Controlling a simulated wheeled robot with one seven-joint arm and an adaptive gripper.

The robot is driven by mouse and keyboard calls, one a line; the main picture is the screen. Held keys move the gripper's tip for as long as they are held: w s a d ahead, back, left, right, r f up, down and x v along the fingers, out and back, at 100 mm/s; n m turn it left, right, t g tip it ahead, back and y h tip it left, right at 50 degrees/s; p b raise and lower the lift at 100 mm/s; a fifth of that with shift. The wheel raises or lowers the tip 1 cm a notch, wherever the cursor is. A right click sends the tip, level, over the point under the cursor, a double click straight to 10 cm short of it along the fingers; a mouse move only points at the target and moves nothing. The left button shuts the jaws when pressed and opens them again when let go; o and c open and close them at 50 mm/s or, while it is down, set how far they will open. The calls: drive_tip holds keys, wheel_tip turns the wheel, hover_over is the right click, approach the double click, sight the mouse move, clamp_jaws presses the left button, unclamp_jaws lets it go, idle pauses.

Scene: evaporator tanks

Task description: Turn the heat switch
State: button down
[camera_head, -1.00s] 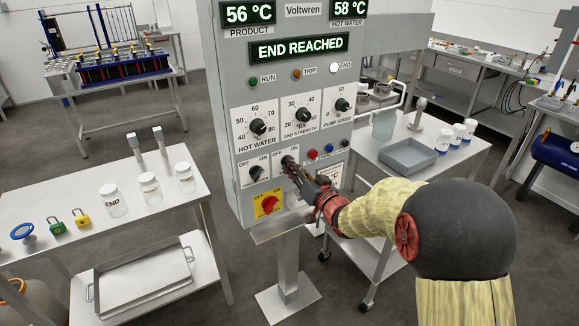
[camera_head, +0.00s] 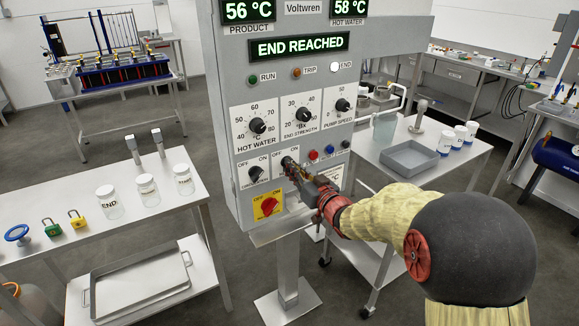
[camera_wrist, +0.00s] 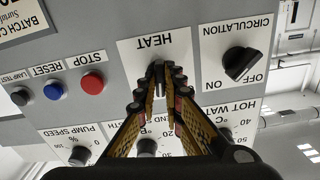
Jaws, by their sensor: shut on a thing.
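The grey control panel (camera_head: 225,120) carries the heat switch (camera_head: 286,161), a small dark knob on a white plate. The plate reads HEAT in the wrist view (camera_wrist: 176,48), where the panel appears upside down. My gripper (camera_head: 291,167) is at this knob, with its fingertips closed around it; they also show in the wrist view (camera_wrist: 159,72). The fingers hide most of the knob and its OFF/ON marks, so I cannot tell its setting. The circulation switch (camera_wrist: 242,64) sits beside it, clear of my fingers. The display (camera_head: 299,47) reads END REACHED.
Close by are the red stop button (camera_wrist: 92,82), blue reset button (camera_wrist: 54,90), several dials above and a red-on-yellow switch (camera_head: 269,206) below. A table with jars (camera_head: 147,188) stands left; a table with a grey tray (camera_head: 409,156) stands right.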

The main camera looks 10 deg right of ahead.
drive_tip(key=shift+f+n, duration=0.1)
drive_tip(key=shift+n, duration=0.4)
drive_tip(key=shift+n, duration=1)
drive_tip(key=shift+n, duration=2)
